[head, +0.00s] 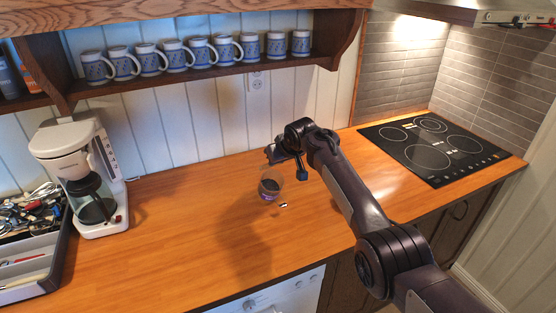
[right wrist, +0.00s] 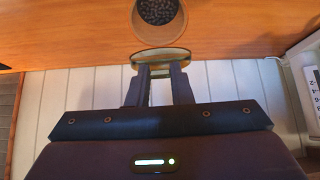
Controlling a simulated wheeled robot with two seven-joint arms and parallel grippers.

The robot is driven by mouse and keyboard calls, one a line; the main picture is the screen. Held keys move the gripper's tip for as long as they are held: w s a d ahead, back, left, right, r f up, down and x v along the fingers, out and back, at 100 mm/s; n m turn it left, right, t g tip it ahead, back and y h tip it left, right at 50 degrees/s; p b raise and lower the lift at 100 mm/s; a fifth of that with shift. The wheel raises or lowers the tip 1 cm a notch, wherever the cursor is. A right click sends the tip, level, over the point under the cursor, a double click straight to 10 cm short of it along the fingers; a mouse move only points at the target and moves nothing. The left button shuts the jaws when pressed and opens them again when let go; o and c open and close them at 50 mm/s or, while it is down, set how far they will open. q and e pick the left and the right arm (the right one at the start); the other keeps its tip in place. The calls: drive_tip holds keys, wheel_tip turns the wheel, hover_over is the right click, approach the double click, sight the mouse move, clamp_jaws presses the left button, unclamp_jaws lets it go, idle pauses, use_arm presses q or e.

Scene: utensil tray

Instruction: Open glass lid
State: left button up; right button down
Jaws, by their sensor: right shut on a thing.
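A clear glass jar (head: 270,188) with dark contents stands upright on the wooden counter, left of my right gripper. In the right wrist view the jar (right wrist: 158,14) shows at the top, its mouth uncovered and the dark contents visible. A round glass lid (right wrist: 160,54) shows edge-on at my right gripper's fingertips (right wrist: 159,70), beside the jar's mouth. I cannot tell whether lid and jar still touch. My right gripper (head: 284,163) is shut on the lid, at the jar's far side in the head view. My left gripper is not in view.
A small black-and-white item (head: 283,205) lies before the jar. A coffee maker (head: 62,160) and cutlery tray (head: 52,268) stand left, a cooktop (head: 433,150) right. Several mugs line the shelf (head: 200,78) above. The counter (head: 170,225) between coffee maker and jar is clear.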

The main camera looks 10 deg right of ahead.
drive_tip(key=shift+s+d+f, duration=0.1)
drive_tip(key=shift+s+f, duration=0.1)
drive_tip(key=shift+f, duration=0.3)
drive_tip(key=c, duration=1.5)
unclamp_jaws()
drive_tip(key=shift+c, duration=0.2)
drive_tip(key=shift+o, duration=1.3)
drive_tip(key=shift+w, duration=0.15)
drive_tip(key=shift+w+r, duration=0.1)
drive_tip(key=shift+r, duration=0.05)
drive_tip(key=b+v, duration=0.1)
drive_tip(key=v, duration=0.6)
drive_tip(key=shift+s+d+r, duration=0.15)
drive_tip(key=shift+s+r, duration=0.05)
drive_tip(key=shift+r, duration=0.1)
